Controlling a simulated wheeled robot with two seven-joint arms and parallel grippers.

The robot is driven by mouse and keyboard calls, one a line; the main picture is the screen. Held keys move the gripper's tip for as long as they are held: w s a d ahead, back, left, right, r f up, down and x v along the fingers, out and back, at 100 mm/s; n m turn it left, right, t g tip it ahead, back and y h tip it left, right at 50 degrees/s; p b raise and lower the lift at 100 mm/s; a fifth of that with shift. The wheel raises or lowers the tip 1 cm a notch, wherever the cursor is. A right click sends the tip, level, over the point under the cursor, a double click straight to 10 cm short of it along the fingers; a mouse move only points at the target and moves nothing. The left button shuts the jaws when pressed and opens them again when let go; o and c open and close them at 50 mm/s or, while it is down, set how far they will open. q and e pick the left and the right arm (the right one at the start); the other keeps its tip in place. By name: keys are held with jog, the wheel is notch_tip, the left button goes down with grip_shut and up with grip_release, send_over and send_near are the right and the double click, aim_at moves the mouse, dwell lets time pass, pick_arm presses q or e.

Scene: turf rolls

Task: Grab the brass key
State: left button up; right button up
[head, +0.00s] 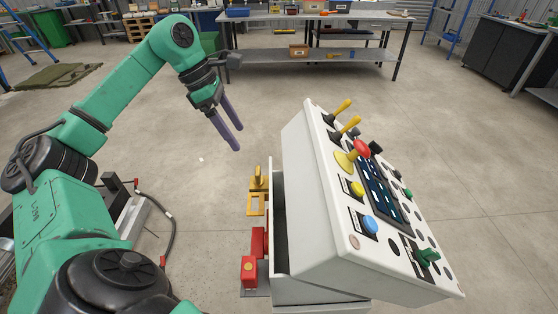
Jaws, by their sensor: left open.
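A white control console (325,215) with a sloped top stands at the centre right. A gold-coloured piece (258,181) shows at its left side, above a yellow bracket (257,205); it looks like the brass key, but it is too small to be sure. My left gripper (237,139) has two purple fingers, parted and empty. It hangs in the air up and left of the console, apart from the gold piece, with its fingers pointing down and right. My right gripper is not in view.
The console carries yellow levers (341,110), a red button (362,149), a blue button (370,225) and a green knob (428,256). Red blocks (249,271) sit low at its left side. A workbench (318,53) stands at the back. The floor between is clear.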

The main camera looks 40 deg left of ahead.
pick_arm(q)
jog(key=b, duration=0.2)
send_over(257, 170)
jog(key=s+a, duration=0.2)
notch_tip(257, 170, down, 7)
jog(key=x, duration=0.1)
jog(key=p+x, duration=0.1)
jog(key=x, duration=0.3)
jog(key=shift+w+d, duration=0.2)
jog(key=shift+w, duration=0.15)
jog(key=shift+w+f+p, duration=0.1)
jog(key=shift+f+p, duration=0.2)
jog(key=shift+f, duration=0.1)
jog(key=shift+d+f, duration=0.1)
jog(key=shift+w, duration=0.1)
jog(key=c, duration=0.4)
grip_shut()
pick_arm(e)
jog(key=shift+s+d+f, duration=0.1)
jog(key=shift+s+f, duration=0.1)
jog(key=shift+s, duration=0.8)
